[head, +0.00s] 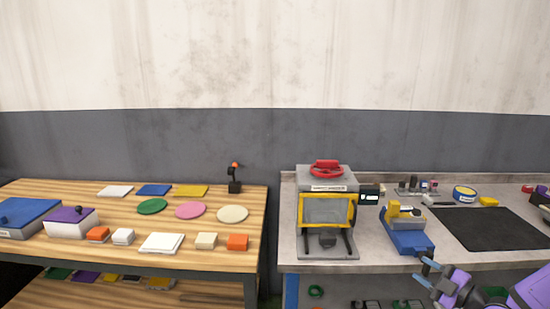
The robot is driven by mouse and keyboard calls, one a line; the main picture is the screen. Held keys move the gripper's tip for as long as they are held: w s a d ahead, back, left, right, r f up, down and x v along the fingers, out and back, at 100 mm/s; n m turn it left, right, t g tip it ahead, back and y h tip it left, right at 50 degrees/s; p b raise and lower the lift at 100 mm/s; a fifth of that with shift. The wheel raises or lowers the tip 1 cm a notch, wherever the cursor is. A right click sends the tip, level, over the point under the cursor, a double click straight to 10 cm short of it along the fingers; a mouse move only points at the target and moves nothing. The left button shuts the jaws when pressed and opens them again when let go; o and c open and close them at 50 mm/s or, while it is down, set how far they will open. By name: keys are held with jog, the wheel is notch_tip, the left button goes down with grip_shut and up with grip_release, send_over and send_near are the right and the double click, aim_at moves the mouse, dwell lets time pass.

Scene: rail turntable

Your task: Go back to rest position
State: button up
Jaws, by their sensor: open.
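My gripper (425,273) shows at the lower right, at the end of my purple and grey arm. Its two bluish fingers are apart and point left, with nothing between them. In the picture it lies over the front edge of the grey workbench (380,265), below a blue device with a yellow top (408,240). I cannot tell how far it is from the bench. The rest of my arm runs out of the picture at the bottom right.
A grey machine with a yellow frame (327,187) and a black mat (487,228) occupy the workbench. A wooden table (130,257) at left holds coloured plates, blocks and boxes. A narrow gap separates table and bench. A wall stands behind.

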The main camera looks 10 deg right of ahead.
jog(key=s+a+r+n+g+y, duration=0.15)
jog(key=a+r+n+g, duration=0.35)
jog(key=n, duration=0.5)
jog(key=s+a+r+n+g, duration=0.2)
jog(key=a+r+n+g, duration=0.3)
jog(key=n, duration=0.6)
jog(key=s+a+r+n+g+y, duration=0.15)
jog(key=a+r+n+g, duration=0.35)
jog(key=n, duration=0.5)
jog(key=s+a+r+n+t+h, duration=0.1)
jog(key=s+r+n+t+h, duration=0.1)
jog(key=s+r+n+h, duration=0.3)
jog(key=s+a+r+n+t+h, duration=0.1)
jog(key=s+r+n+h, duration=0.5)
jog(key=r+n, duration=0.6)
jog(key=s+n, duration=0.2)
jog(key=n, duration=0.5)
jog(key=shift+r+t, duration=0.35)
jog(key=shift+t, duration=0.05)
